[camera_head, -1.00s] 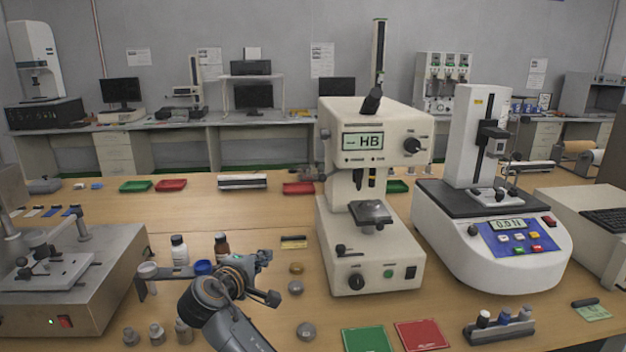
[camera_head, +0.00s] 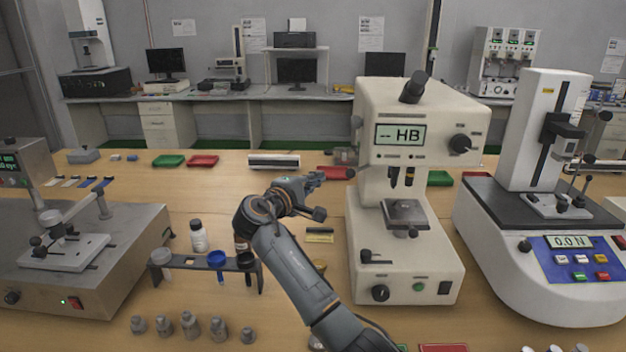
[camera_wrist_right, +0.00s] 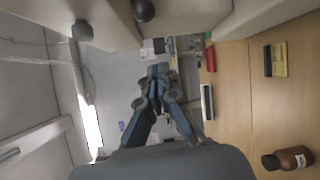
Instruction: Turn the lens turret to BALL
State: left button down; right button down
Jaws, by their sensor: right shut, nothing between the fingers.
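The lens turret (camera_head: 402,177) hangs under the head of the cream hardness tester (camera_head: 412,115), above its small stage (camera_head: 404,214). Dark and brass-coloured lens barrels show on it; I cannot read which position is set. The tester's display (camera_head: 400,135) reads HB. My right gripper (camera_head: 319,178) is shut and empty, left of the tester and apart from the turret in the head view. In the right wrist view its fingers (camera_wrist_right: 157,76) come together with nothing between them, and the tester's body (camera_wrist_right: 170,14) crosses the top. My left gripper is not in view.
Several grey weights (camera_head: 190,326) stand in front. A force tester (camera_head: 550,220) stands close on the right. A brown bottle (camera_wrist_right: 288,159) shows in the wrist view.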

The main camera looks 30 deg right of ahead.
pick_arm(q)
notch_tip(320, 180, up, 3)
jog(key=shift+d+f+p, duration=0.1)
jog(key=shift+p, duration=1.15)
pick_arm(e)
jog(key=d, duration=0.2)
jog(key=s+d, duration=0.1)
jog(key=d, duration=0.2)
jog(key=shift+s+d+r, duration=0.15)
jog(key=shift+d, duration=0.1)
jog(key=shift+s, duration=0.1)
